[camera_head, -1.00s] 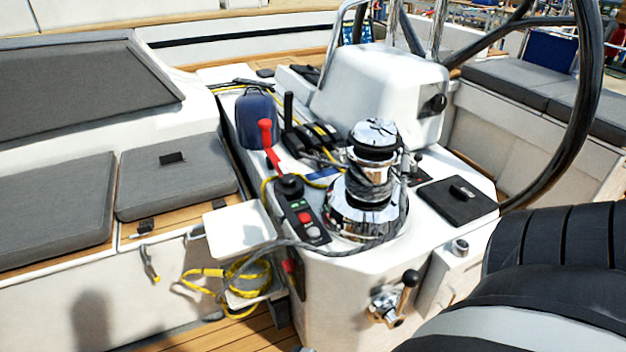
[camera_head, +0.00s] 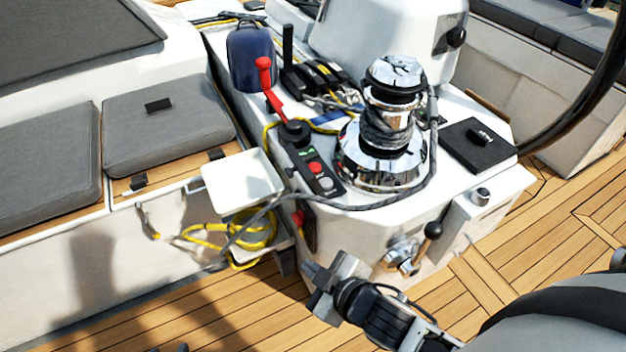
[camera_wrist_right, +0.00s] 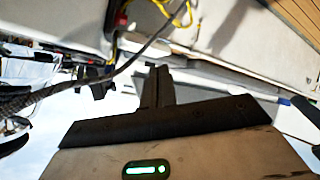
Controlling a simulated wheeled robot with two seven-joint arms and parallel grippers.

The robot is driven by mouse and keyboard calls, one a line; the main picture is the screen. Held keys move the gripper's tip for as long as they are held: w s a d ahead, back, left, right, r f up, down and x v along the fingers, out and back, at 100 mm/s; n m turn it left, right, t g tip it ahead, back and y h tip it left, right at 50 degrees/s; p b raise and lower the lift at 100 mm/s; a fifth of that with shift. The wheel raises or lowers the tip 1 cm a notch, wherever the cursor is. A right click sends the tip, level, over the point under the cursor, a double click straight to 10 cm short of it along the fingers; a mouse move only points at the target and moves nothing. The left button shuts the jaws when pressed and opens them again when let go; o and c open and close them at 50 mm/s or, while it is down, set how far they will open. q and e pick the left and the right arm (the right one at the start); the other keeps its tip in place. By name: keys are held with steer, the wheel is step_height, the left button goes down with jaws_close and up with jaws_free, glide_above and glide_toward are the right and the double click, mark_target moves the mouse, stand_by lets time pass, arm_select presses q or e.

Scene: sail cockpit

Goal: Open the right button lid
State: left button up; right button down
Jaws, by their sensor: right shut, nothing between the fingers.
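A small black control panel (camera_head: 306,160) on the white console carries a red round button cover (camera_head: 316,168) and a pale grey one (camera_head: 327,184), side by side along it. At this size I cannot tell which part is the right button lid or whether any lid is raised. A black square lid with a small handle (camera_head: 478,146) lies flat at the console's right. My right gripper (camera_head: 318,287) is shut and empty, in front of and below the console's front face, apart from the panel. In the right wrist view its fingers (camera_wrist_right: 158,88) are together. My left gripper is not seen.
A chrome winch (camera_head: 385,135) wrapped in grey rope stands right of the panel. A red lever (camera_head: 268,85) rises behind it. A white tray (camera_head: 242,180) and coiled yellow rope (camera_head: 250,232) are left of the console. A chrome crank fitting (camera_head: 402,254) projects from the front. Wooden deck (camera_head: 520,262) is open at right.

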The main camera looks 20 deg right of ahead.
steer(key=w+a+r+n+t+y+b, duration=0.1)
steer(key=w+n+t, duration=0.1)
steer(key=w+n, duration=0.7)
steer(key=w+r+n+t+y+b, duration=0.1)
steer(key=w+r+n+t+b, duration=0.15)
steer(key=w+n, duration=0.65)
arm_select(q)
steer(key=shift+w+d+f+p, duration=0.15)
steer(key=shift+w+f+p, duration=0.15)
steer(key=shift+p, duration=0.4)
arm_select(e)
steer(key=d, duration=0.2)
steer(key=d+m, duration=0.1)
steer(key=shift+w+d+r, duration=0.25)
steer(key=shift+w+d, duration=0.05)
steer(key=shift+d, duration=0.1)
